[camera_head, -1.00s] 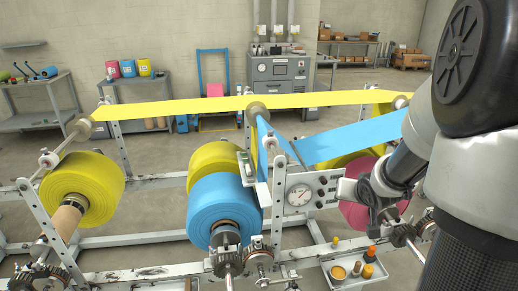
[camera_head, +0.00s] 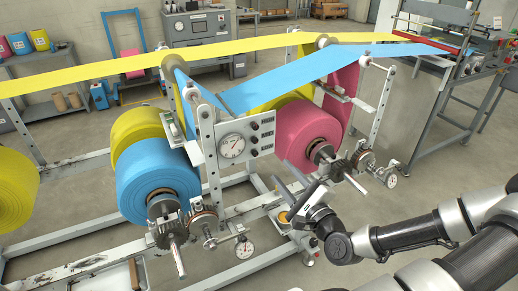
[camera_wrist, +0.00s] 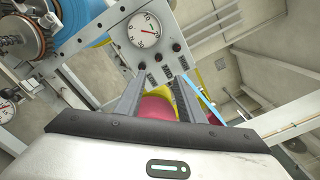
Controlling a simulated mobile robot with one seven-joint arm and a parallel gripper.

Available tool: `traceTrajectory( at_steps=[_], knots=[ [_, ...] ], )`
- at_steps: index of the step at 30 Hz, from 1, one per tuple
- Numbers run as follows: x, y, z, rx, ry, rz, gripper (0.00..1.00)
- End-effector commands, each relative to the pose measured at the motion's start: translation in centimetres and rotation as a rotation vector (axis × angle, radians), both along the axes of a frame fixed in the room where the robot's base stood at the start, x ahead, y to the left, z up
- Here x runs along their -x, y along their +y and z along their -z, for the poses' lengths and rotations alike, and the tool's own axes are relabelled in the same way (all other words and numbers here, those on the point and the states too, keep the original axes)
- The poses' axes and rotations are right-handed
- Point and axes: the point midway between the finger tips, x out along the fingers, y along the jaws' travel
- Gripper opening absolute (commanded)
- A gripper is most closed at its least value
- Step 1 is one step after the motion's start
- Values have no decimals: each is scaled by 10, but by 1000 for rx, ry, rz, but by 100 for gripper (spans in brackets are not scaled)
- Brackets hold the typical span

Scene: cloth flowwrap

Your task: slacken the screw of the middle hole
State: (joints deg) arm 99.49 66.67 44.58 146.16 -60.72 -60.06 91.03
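My gripper (camera_head: 288,192) is in front of the machine, below and right of the gauge panel (camera_head: 262,149). In the wrist view its two fingers (camera_wrist: 160,82) stand apart with nothing between them; they point toward the panel, which shows a round dial (camera_wrist: 144,30) and several small dark knobs (camera_wrist: 158,57). A perforated upright post (camera_head: 211,165) stands left of the panel, and another perforated post (camera_head: 382,110) stands to the right. A screw in a middle hole is too small to make out in either view.
A blue roll (camera_head: 150,184) is left of the panel and a pink roll (camera_head: 300,130) right, close behind my gripper. Gears and shafts (camera_head: 200,222) jut forward below. Blue film (camera_head: 300,78) and yellow film (camera_head: 230,46) run overhead.

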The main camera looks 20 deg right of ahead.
Motion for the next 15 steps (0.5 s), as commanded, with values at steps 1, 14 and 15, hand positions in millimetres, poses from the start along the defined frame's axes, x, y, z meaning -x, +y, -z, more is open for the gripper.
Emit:
traceTrajectory(
  at_steps=[1, 14, 15],
  knots=[
    [-7, 1, 8, 5, -2, -4, 35],
    [-87, 6, 2, 4, 2, -7, 35],
    [-95, 6, 3, 3, 3, -6, 35]
  ],
)
